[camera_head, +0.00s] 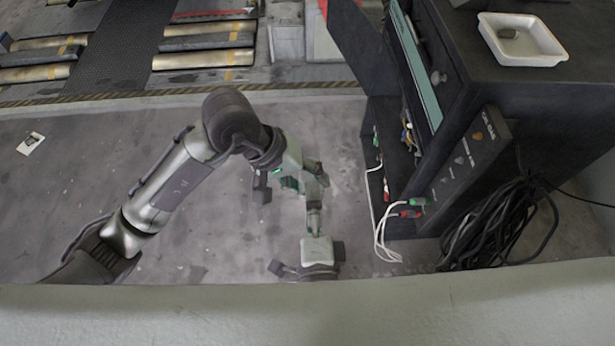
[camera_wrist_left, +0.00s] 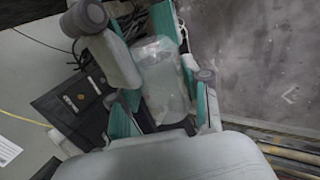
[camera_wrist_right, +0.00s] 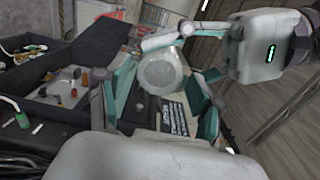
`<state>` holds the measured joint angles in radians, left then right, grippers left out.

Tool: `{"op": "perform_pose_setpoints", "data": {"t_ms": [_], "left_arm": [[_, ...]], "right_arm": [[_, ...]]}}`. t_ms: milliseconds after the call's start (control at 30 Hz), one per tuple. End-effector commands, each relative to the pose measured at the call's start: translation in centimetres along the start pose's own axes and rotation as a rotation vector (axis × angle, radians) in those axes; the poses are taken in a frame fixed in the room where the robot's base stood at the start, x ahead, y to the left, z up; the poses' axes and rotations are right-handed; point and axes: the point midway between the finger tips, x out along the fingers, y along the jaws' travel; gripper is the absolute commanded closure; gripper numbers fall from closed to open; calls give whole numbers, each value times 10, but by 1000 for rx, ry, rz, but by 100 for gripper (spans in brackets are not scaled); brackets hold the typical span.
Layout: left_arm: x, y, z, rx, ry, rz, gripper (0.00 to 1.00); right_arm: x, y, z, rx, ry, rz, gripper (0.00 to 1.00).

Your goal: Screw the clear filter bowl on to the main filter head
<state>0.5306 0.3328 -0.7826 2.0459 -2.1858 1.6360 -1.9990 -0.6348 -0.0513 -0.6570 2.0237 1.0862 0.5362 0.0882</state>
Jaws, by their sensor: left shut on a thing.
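The clear filter bowl (camera_wrist_left: 163,80) is a see-through, whitish cylinder between the teal fingers of my left gripper (camera_wrist_left: 165,95), which is shut on it. My right wrist view shows the bowl's round end (camera_wrist_right: 160,73) facing that camera. My right gripper (camera_wrist_right: 160,92) is open, with its teal fingers spread to either side of the bowl's end; I cannot tell whether they touch it. In the head view my left gripper (camera_head: 291,182) and right gripper (camera_head: 314,212) are close together above the floor. I cannot make out the main filter head.
A dark cabinet (camera_head: 545,110) stands at the right with a white tray (camera_head: 522,40) on top. White cables (camera_head: 382,235) and a black cable bundle (camera_head: 495,225) hang beside it. A pale ledge (camera_head: 300,315) crosses the front. The floor (camera_head: 75,220) at left is mostly clear.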

Motion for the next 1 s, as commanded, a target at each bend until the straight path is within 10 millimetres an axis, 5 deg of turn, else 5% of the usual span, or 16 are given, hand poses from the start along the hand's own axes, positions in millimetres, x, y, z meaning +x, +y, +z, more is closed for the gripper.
{"op": "perform_pose_setpoints", "data": {"t_ms": [67, 300, 333, 500, 833, 1000], "left_arm": [[0, 0, 0, 0, 0, 0, 88], [0, 0, 0, 0, 0, 0, 88], [0, 0, 0, 0, 0, 0, 49], [0, 0, 0, 0, 0, 0, 23], [-2, 0, 0, 0, 1, 0, 23], [-18, 0, -1, 2, 4, -1, 23]], "right_arm": [[0, 0, 0, 0, 0, 0, 51], [0, 0, 0, -1, 0, -1, 91], [0, 0, 0, -1, 0, -1, 92], [0, 0, 0, -1, 0, -1, 92], [0, 0, 0, -1, 0, -1, 92], [0, 0, 0, -1, 0, -1, 92]]}}
